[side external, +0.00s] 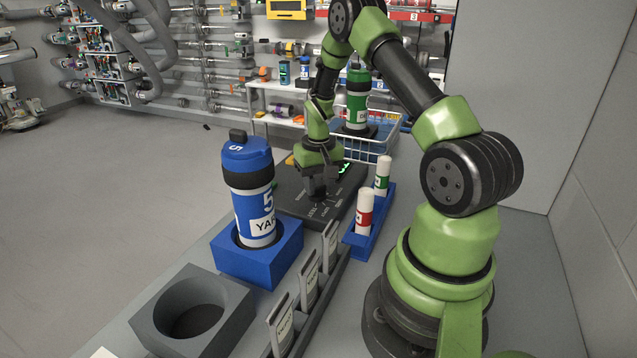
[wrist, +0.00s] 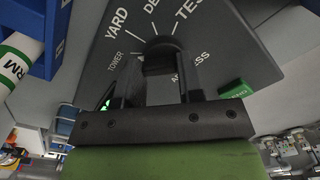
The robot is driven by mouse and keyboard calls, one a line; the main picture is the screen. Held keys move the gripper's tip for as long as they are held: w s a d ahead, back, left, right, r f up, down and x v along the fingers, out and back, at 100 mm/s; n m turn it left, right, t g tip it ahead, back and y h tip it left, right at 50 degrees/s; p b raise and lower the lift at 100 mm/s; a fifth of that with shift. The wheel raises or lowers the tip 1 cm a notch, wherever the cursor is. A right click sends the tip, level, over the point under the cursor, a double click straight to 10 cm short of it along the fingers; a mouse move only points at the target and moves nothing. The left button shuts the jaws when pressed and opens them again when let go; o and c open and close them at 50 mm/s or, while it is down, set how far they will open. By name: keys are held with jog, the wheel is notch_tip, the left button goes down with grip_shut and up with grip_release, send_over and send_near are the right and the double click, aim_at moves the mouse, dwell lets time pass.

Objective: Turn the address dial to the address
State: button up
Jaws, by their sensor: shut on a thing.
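The address dial (wrist: 159,43) is a dark round knob on a dark sloped panel (wrist: 225,50). White marks around it read TOWER, YARD, DE… and TES…, the last two cut off, with ADDRESS partly hidden below. My gripper (wrist: 160,55) is shut on the dial, one finger on each side. Which mark the dial points to is hard to tell. In the side view my gripper (side external: 318,190) reaches down onto the panel (side external: 345,203) and hides the dial. A blue canister (side external: 249,190) marked 5 and YAR… stands upright in a blue holder (side external: 285,248).
A green button (wrist: 235,88) sits on the panel beside the gripper. A blue rack (side external: 375,228) with red-banded and green-banded white tubes stands close to the panel. An empty grey holder (side external: 240,325) and several label cards are in front. A wire basket (side external: 375,145) with a green canister (side external: 357,98) stands behind.

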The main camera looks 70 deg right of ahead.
aim_at(318, 188)
jog(key=m, duration=0.4)
jog(key=shift+m, duration=0.3)
jog(key=shift+s+a+m, duration=0.1)
jog(key=shift+a+m, duration=0.05)
jog(key=shift+m, duration=2.15)
jog(key=o, duration=0.9)
notch_tip(318, 188, up, 10)
jog(key=shift+r, duration=0.1)
